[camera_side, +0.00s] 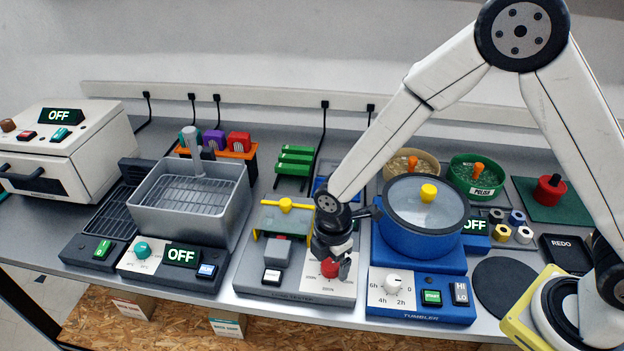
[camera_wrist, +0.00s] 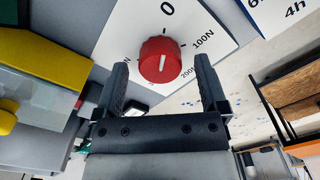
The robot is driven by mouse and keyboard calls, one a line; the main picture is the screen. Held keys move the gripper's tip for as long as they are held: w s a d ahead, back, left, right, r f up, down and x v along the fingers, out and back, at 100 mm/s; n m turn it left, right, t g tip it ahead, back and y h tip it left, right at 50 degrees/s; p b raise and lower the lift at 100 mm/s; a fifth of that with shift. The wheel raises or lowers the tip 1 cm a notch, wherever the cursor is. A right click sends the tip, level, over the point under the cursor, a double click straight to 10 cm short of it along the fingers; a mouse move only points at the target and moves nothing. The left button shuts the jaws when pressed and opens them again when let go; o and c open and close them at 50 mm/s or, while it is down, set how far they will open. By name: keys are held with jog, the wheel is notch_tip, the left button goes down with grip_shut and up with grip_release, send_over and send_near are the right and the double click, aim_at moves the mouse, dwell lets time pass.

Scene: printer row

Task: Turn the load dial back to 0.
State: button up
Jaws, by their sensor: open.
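The load dial is a red round knob (camera_wrist: 159,62) on a white scale plate (camera_wrist: 125,28) in the wrist view. Printed marks around it read 0 at the top, 100N to the right and 200N at lower right; a mark at left is partly hidden. A white line on the knob's face runs nearly up and down in the picture; which end points is unclear. My gripper (camera_wrist: 162,78) is open, with one finger on each side of the knob and a visible gap each side. In the side view, my gripper (camera_side: 333,248) is right above the red knob (camera_side: 330,268), partly hiding it.
The tester's yellow clamp (camera_side: 285,205) and white button (camera_side: 272,276) are left of the dial. The blue tumbler (camera_side: 420,245) stands close on the right, with its white knob (camera_side: 394,280). A grey fryer-like basin (camera_side: 190,200) stands farther left.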

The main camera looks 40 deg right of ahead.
aim_at(332, 263)
jog(key=shift+r, duration=3.55)
jog(key=shift+d, duration=0.1)
jog(key=shift+s+d+r+m, duration=0.1)
jog(key=shift+d+r+m, duration=0.1)
jog(key=shift+d+m, duration=0.3)
jog(key=s+d+r+m+t, duration=0.1)
jog(key=s+d+m, duration=0.1)
jog(key=d+m, duration=0.2)
jog(key=s+d+r+m, duration=0.1)
jog(key=s+d+m, duration=0.2)
jog(key=d+m, duration=0.2)
jog(key=s+d+r+m+t, duration=0.1)
jog(key=s+d+r+m, duration=0.1)
jog(key=d+m, duration=0.3)
jog(key=shift+s+d+m+t, duration=0.25)
jog(key=shift+s+m+t, duration=0.05)
jog(key=shift+m, duration=0.8)
jog(key=shift+s+d+m, duration=0.3)
jog(key=shift+s+m, duration=0.1)
jog(key=shift+m, duration=0.1)
